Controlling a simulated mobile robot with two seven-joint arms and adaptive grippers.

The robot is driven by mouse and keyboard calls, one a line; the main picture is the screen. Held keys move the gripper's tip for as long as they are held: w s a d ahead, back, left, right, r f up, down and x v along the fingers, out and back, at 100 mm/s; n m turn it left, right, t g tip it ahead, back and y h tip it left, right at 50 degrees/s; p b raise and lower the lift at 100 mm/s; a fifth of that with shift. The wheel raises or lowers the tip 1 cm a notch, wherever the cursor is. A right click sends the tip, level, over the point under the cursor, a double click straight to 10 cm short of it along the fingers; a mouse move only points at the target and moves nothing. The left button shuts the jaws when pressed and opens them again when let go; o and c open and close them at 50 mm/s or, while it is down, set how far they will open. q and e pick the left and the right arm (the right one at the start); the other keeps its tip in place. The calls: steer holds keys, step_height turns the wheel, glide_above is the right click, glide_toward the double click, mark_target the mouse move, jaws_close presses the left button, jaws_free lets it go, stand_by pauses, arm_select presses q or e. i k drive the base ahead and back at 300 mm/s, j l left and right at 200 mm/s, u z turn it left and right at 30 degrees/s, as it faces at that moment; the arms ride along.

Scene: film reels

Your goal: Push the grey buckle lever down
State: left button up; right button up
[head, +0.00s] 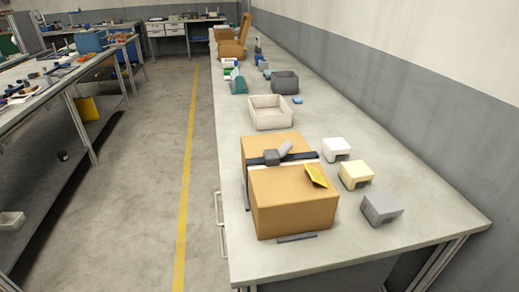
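A cardboard box (295,210) stands near the front end of the long pale bench. A dark strap (300,156) runs across its top and down its left side. A dark buckle (270,157) sits on the strap at the top left of the box. The light grey buckle lever (285,148) sticks up from the buckle at a slant, its free end raised towards the right. Neither of my grippers is in view.
A yellow tag (317,174) lies on the box top. White (336,149), cream (355,174) and grey (381,208) blocks stand to the box's right. Behind are a beige tray (268,119) and a dark grey bin (285,83). The floor left of the bench is clear.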

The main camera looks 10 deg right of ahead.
mark_target(287, 146)
steer(key=k+l+u, duration=0.25)
steer(key=l, duration=0.25)
steer(key=k+l+u, duration=0.25)
steer(key=k+l, duration=0.15)
steer(key=l, duration=0.1)
